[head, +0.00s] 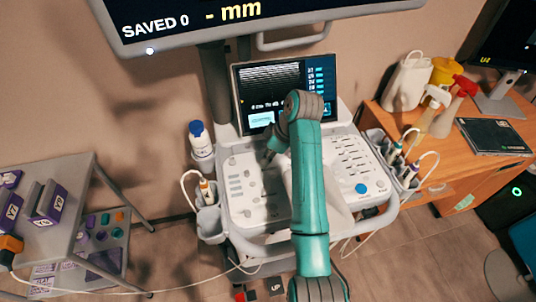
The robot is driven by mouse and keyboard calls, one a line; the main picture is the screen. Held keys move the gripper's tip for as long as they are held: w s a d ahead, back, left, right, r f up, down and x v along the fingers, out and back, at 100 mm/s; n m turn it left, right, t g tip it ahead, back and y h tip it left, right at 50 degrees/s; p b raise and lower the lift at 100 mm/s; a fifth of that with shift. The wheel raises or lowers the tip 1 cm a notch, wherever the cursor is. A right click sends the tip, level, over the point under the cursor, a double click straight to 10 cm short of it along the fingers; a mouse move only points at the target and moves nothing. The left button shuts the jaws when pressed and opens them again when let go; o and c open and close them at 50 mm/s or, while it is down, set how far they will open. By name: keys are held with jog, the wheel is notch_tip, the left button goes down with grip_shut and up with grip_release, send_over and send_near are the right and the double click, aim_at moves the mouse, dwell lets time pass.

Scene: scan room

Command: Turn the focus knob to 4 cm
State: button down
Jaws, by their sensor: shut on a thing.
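My gripper (270,154) is dark and small in the head view, at the upper middle of the ultrasound console's control panel (238,205), just below the console screen. It is shut on what seems to be the focus knob, which the fingers and my teal arm hide. I cannot read the knob's setting or see its marks. The console screen (259,78) shows a grey striped image, a column of blue boxes and a text line too small to read. Several small knobs and buttons show on the panel's left, and a blue round button (361,188) on its right.
A large monitor (205,18) above reads "SAVED 0" and "- mm". A blue-capped bottle (201,140) and probe holders (210,222) flank the console's left. A wooden desk (455,155) with spray bottles stands right. A grey cart (75,175) with purple boxes stands left.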

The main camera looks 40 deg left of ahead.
jog(key=shift+s+m+t, duration=0.1)
jog(key=shift+m+t, duration=0.45)
jog(key=shift+m, duration=0.85)
jog(key=shift+m+t, duration=0.55)
jog(key=shift+m, duration=0.85)
jog(key=c, duration=0.9)
grip_release()
jog(key=shift+c, duration=0.2)
jog(key=shift+r, duration=0.1)
jog(key=v, duration=0.7)
jog(key=shift+d+r, duration=0.1)
